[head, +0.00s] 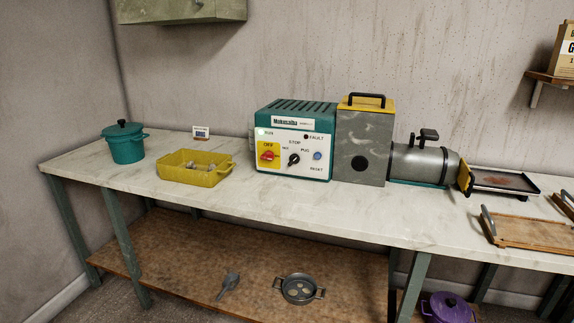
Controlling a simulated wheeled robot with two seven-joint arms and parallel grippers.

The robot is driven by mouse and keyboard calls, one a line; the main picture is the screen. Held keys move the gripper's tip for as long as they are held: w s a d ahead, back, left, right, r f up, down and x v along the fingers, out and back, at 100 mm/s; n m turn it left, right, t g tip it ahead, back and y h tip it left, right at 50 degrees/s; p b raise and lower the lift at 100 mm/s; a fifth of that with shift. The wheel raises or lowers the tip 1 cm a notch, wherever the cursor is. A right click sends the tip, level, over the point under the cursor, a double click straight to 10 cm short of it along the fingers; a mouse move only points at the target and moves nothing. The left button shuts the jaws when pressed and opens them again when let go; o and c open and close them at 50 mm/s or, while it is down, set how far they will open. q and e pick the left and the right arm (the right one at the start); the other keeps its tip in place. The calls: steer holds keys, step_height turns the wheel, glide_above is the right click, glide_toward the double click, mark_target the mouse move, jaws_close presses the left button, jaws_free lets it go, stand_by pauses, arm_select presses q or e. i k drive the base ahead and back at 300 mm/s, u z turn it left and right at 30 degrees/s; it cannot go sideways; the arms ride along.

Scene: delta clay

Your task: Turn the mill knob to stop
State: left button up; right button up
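The mill (297,110) is a teal box on the bench with a white front panel. The black mill knob (293,160) is in the middle of that panel, with STOP printed above it, a small label to its left that looks like MIX, and PUG to its right. Its pointer looks tilted off vertical, but is too small to read surely. A pale lamp (261,133) beside RUN looks lit; the FAULT lamp (307,136) looks dark. A red switch (267,156) sits on a yellow plate, and a blue button (317,155) is above RESET. Neither gripper is in view.
A grey housing (362,145) and metal barrel (424,162) join the mill on the right. A yellow tray (192,175) and a teal pot (124,143) stand to its left. A wooden tray (530,232) lies at right. The bench (300,208) is clear before the panel.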

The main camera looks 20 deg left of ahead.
mark_target(294, 159)
steer(key=u, duration=0.35)
steer(key=k, duration=0.5)
steer(key=u, duration=1.4)
steer(key=i, duration=1.2)
steer(key=z, duration=0.55)
steer(key=i, duration=1)
steer(key=z, duration=0.75)
